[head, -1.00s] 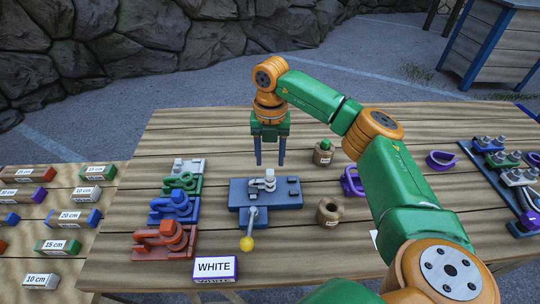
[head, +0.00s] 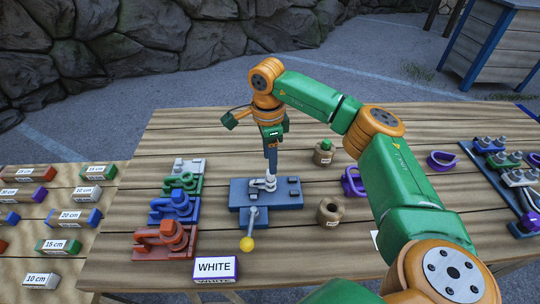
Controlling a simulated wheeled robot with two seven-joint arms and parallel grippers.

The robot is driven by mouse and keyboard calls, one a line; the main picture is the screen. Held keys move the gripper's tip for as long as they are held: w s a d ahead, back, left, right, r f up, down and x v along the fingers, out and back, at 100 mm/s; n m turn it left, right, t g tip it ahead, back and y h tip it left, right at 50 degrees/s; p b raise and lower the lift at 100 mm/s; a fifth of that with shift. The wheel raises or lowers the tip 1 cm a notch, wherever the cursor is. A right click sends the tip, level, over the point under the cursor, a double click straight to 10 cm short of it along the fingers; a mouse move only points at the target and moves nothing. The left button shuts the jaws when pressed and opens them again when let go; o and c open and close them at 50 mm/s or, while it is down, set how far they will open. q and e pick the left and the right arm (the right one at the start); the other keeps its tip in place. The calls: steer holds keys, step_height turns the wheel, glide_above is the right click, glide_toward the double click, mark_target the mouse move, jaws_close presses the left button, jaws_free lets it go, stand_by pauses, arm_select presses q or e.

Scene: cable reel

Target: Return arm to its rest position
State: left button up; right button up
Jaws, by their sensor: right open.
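My right arm, green and orange, comes in from the right and bends over the middle of the table. Its gripper (head: 271,170) points down, seen nearly side-on, so its fingers overlap. It is open and I see nothing held in it. Its tips show just above the far side of a blue-grey fixture (head: 290,200) with a white clamp on top and a yellow-knobbed lever (head: 247,243) in front. I cannot tell the exact gap between the tips and the fixture. My left gripper is out of view.
Coloured clamp fixtures (head: 165,242) stand left of the blue-grey one. A WHITE sign (head: 215,268) is in front. Small tan pots (head: 329,211), purple rings (head: 441,160) and a connector rack (head: 480,165) lie right. Labelled blocks (head: 73,218) fill the left table. The table's back left is clear.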

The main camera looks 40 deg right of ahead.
steer(key=n, duration=0.5)
steer(key=shift+n, duration=0.3)
steer(key=n, duration=0.2)
steer(key=shift+n, duration=0.4)
steer(key=n, duration=0.6)
steer(key=shift+s, duration=0.1)
steer(key=shift+f+b, duration=1.75)
steer(key=shift+f, duration=0.75)
steer(key=shift+r, duration=0.1)
jaws_close()
